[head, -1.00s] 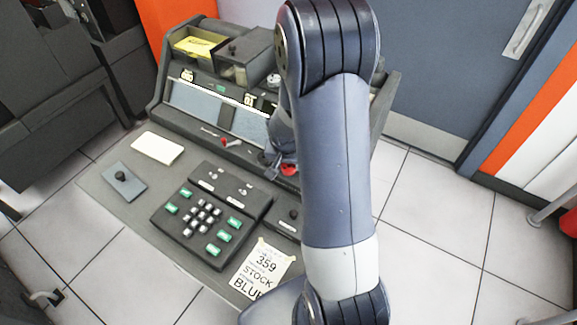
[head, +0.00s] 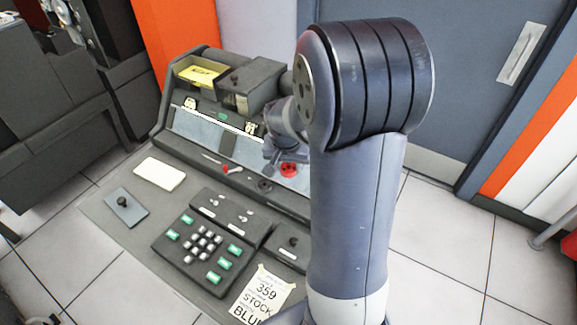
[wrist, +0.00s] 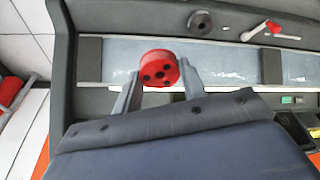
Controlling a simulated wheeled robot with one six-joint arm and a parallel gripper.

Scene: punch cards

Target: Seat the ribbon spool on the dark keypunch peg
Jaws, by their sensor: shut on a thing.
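The red ribbon spool (wrist: 155,69), a short cylinder with dark holes in its face, is between the two fingertips of my gripper (wrist: 160,80). My gripper is shut on it. In the head view the spool (head: 289,170) shows under my gripper (head: 279,164), in front of the console's pale sloped panel. A dark round fitting with a raised centre (head: 264,185) sits on the ledge, left of and below the spool; it also shows in the wrist view (wrist: 200,23), apart from the spool. I cannot tell whether it is the keypunch peg.
A red-handled tool (head: 232,169) lies on the ledge. A dark knob on a plate (head: 123,201) and another dark knob (head: 293,241) flank the keypad (head: 203,243). A white card (head: 160,173) and a stock notice (head: 262,292) lie on the desk. Drawers (head: 240,82) stand behind.

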